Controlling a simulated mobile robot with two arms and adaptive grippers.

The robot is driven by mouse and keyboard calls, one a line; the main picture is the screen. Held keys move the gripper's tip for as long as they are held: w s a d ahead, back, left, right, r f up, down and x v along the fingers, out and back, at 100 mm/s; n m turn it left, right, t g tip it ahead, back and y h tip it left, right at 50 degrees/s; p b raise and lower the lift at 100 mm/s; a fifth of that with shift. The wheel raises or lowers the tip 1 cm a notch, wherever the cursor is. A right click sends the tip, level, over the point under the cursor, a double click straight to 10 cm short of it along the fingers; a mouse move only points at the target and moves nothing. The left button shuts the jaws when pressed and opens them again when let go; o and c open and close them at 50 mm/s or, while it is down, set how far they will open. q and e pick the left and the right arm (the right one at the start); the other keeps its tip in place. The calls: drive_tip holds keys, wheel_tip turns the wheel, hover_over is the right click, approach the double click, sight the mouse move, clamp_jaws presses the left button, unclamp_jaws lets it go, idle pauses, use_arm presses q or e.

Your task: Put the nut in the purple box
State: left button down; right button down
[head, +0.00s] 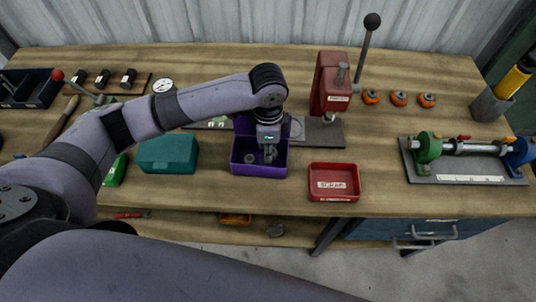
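The purple box (240,169) stands near the front of the workbench, with a raised purple part at its back. My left gripper (269,157) points down into the box from above. Its fingers are small and dark here, and I cannot tell whether they are open or shut. A small grey round piece that looks like the nut (250,158) shows inside the box, just left of the fingers. My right gripper is out of view.
A teal box (168,154) stands left of the purple box, and a red labelled tray (333,194) is to its right. A red lever press (332,85) stands behind. A green and blue fixture (466,162) is at right. Bare wood lies between tray and fixture.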

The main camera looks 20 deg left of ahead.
use_arm(q)
drive_tip(key=shift+f, duration=2.2)
drive_tip(key=c, duration=1.6)
unclamp_jaws()
drive_tip(key=shift+f, duration=0.15)
wheel_tip(320, 180, up, 12)
drive_tip(key=shift+r+b, duration=0.15)
drive_tip(key=shift+b, duration=0.6)
drive_tip(key=shift+s, duration=0.1)
